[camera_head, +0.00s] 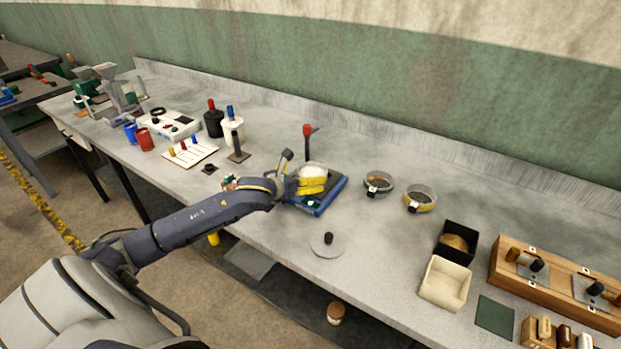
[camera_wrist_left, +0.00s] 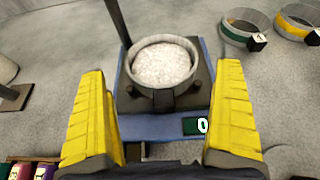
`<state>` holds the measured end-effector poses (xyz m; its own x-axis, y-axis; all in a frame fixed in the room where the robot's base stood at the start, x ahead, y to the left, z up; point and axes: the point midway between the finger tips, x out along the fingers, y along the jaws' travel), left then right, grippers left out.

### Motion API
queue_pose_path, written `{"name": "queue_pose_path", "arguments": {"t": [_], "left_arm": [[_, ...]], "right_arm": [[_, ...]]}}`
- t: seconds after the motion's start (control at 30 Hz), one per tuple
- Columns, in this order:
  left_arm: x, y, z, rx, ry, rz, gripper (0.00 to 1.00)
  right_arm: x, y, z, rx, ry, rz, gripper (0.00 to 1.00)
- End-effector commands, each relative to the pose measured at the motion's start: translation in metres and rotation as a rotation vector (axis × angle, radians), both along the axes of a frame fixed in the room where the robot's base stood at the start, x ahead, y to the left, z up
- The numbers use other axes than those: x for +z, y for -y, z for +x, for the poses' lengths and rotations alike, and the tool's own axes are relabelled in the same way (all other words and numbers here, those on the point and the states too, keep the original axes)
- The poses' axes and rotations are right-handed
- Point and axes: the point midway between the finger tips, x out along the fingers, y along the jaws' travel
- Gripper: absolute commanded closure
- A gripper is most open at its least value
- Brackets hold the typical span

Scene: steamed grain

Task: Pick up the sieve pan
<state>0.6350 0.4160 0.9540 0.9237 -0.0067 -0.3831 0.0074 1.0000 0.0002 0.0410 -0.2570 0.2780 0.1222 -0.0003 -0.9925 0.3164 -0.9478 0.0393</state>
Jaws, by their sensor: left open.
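A round grey pan full of white grain (camera_wrist_left: 163,64), which I take to be the sieve pan, sits on the dark plate of a blue scale (camera_wrist_left: 164,127). It also shows in the head view (camera_head: 313,170), partly hidden by my left gripper (camera_head: 312,186). In the left wrist view, my open left gripper (camera_wrist_left: 163,85) has one yellow finger on each side of the pan's near part, with gaps between. A small dark block on the pan's near side faces me. I cannot see either finger touching the pan. My right gripper is not in view.
A green-banded ring (camera_head: 378,184) and a yellow-banded ring (camera_head: 420,199) stand right of the scale. A dark post with a red top (camera_head: 308,143) rises close behind the pan. A grey disc with a black knob (camera_head: 327,243) lies in front. Bare bench lies right of it.

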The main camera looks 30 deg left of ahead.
Motion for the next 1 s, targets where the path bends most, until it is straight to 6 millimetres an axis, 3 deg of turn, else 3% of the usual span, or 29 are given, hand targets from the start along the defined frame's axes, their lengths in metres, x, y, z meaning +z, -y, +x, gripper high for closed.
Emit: {"name": "queue_pose_path", "arguments": {"t": [0.4,0.73,1.0], "left_arm": [[-0.015,0.002,0.039,0.002,0.001,-0.002,0.00],[-0.017,0.002,0.043,0.000,0.001,0.000,0.00],[-0.017,0.002,0.043,0.000,0.001,0.000,0.29]], "right_arm": [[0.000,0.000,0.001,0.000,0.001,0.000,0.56],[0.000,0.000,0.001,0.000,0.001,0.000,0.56],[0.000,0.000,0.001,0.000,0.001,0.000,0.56]]}}
